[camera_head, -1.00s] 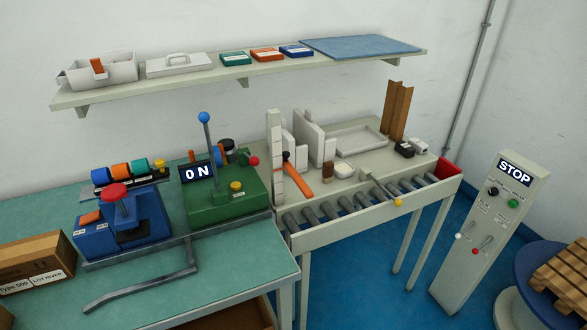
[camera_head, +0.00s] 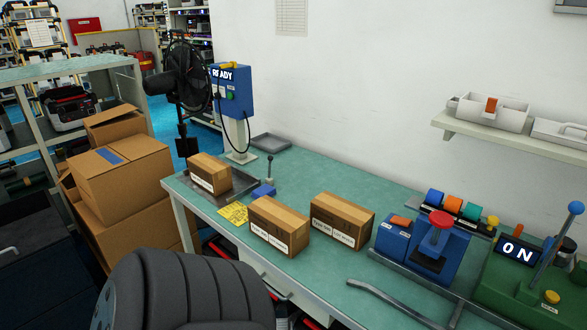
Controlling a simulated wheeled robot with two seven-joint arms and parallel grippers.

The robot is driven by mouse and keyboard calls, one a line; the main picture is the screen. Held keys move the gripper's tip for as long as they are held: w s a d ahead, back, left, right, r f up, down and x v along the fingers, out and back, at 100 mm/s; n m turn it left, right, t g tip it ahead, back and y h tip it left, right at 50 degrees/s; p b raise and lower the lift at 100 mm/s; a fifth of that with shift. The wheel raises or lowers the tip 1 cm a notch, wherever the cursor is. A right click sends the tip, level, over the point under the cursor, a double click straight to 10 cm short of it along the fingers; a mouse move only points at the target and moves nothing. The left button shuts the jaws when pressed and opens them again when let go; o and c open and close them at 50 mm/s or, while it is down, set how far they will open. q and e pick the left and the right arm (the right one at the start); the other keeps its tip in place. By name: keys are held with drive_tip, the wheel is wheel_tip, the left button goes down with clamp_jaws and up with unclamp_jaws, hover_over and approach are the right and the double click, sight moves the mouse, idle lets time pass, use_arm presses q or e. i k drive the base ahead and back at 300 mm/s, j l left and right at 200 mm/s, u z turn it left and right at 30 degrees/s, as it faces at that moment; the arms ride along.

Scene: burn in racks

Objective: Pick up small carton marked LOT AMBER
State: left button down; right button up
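Three small brown cartons with white labels stand on the green workbench (camera_head: 310,175). One carton (camera_head: 209,174) sits in a shallow grey tray at the bench's left end. A second carton (camera_head: 279,225) stands in front, near the bench edge. A third carton (camera_head: 341,219) stands to its right, beside a blue press. The labels are too small to read for certain now, so I cannot tell which is LOT AMBER. The label on the carton beside the press read LOT RIVER in the earlier view. Neither of my grippers is in view.
A black ribbed chair back (camera_head: 185,290) stands at the bench front. The blue press (camera_head: 425,245) and green ON machine (camera_head: 530,275) are at right. A blue READY unit (camera_head: 232,92) and black fan (camera_head: 182,85) stand behind. Large cardboard boxes (camera_head: 120,175) are stacked left.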

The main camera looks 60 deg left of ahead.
sight(287, 230)
drive_tip(key=u, duration=2.1)
